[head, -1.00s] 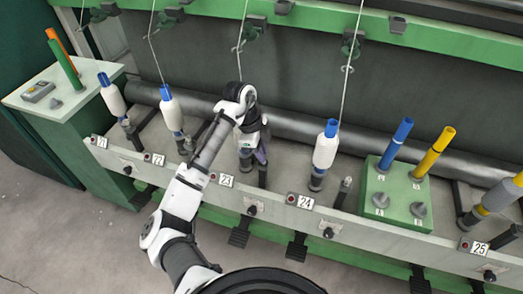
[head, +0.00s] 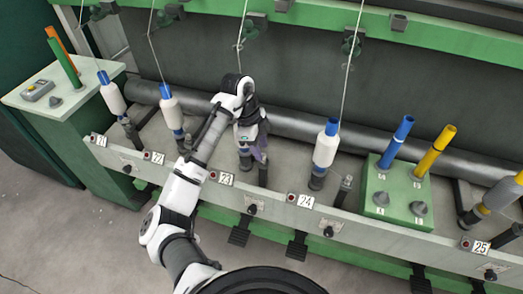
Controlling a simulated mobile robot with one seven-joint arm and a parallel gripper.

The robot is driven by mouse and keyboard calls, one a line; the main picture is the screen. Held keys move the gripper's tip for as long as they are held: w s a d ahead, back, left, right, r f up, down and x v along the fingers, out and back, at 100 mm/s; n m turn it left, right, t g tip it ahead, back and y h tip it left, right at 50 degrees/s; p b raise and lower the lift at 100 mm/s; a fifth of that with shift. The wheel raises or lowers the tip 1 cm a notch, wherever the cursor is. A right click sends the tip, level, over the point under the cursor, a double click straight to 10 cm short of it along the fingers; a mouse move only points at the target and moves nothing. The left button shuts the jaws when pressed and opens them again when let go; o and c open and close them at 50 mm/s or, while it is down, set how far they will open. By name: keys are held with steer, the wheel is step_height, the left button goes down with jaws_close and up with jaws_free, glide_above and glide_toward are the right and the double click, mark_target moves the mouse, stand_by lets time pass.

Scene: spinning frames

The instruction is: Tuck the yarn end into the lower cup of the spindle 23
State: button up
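Spindle 23 stands behind the number plate 23 (head: 225,179). A white bobbin with a blue lower band (head: 245,152) sits on it, its upper part hidden behind my arm and gripper. My gripper (head: 262,158) points down at the right side of this bobbin, close to it. I cannot tell whether it touches the bobbin or whether its fingers are open or shut. A thin pale yarn (head: 242,30) comes down from the green rail to behind my wrist. The yarn end and the lower cup are too small or hidden to make out.
Wound bobbins stand at spindle 22 (head: 170,108) on the left and spindle 24 (head: 326,148) on the right. A green box (head: 378,203) with blue and yellow tubes stands farther right. A dark post (head: 263,174) stands just right of spindle 23. The pale front rail (head: 330,222) runs below.

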steer(key=v, duration=1.2)
steer(key=shift+b, duration=0.35)
steer(key=shift+f, duration=0.1)
steer(key=shift+c, duration=0.3)
stand_by(0.3)
